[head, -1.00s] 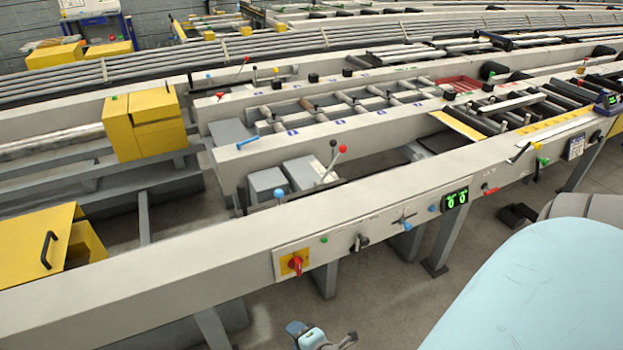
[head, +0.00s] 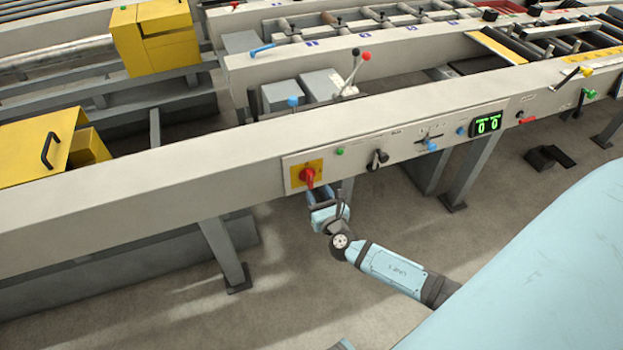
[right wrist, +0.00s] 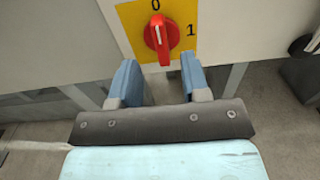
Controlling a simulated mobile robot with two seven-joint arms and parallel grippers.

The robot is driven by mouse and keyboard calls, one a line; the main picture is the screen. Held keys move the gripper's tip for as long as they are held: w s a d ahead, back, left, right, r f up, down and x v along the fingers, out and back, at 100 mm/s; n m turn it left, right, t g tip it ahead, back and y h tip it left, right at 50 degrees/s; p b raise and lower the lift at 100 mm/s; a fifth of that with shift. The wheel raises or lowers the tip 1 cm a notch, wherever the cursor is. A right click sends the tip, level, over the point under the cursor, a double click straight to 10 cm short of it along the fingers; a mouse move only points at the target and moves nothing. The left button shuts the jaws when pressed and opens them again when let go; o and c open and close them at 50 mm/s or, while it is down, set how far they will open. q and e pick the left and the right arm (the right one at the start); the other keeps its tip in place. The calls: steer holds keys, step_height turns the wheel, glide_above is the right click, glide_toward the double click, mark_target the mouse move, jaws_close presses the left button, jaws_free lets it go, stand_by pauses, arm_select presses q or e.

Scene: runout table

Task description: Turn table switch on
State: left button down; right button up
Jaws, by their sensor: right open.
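The table switch (head: 307,175) is a red rotary knob on a yellow plate, on the front face of the long grey beam. In the right wrist view the knob (right wrist: 157,38) stands about upright, toward the 0, with the 1 to its right on the yellow plate (right wrist: 184,12). My right gripper (head: 320,192) is just below the knob in the head view. In the right wrist view its two blue fingers (right wrist: 160,78) are spread apart and empty, with the knob ahead of the gap between them. No contact with the knob shows. My left gripper is not in view.
Right of the switch on the panel are a green button (head: 340,151), a black selector (head: 377,159), a blue-knobbed lever (head: 431,145) and a green digital display (head: 487,124). A table leg (head: 225,255) stands to the lower left. Open floor lies below the beam.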

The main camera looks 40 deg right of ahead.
mark_target(311, 181)
steer(key=x, duration=0.6)
steer(key=shift+w, duration=0.1)
steer(key=shift+c, duration=0.2)
jaws_close()
